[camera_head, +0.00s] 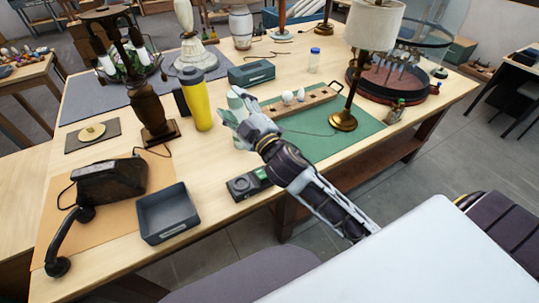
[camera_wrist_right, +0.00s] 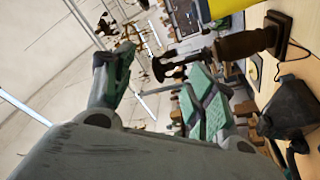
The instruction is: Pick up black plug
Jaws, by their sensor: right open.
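I cannot make out a black plug in either view; it may be hidden or too small to tell. A thin cord (camera_head: 300,132) runs over the green mat (camera_head: 345,136) towards the brass lamp with the white shade (camera_head: 374,24). My right gripper (camera_head: 231,104) is above the table, by the left edge of the green mat and just right of the yellow bottle (camera_head: 198,101). In the right wrist view its fingers (camera_wrist_right: 160,72) are spread apart with nothing held between them. My left gripper is in neither view.
A grey tray (camera_head: 168,214) and an old black telephone (camera_head: 108,182) are at the left front. A dark lamp base (camera_head: 153,100) stands behind them. A small meter (camera_head: 246,185) lies near the front edge. A wooden block (camera_head: 318,99) rests on the mat.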

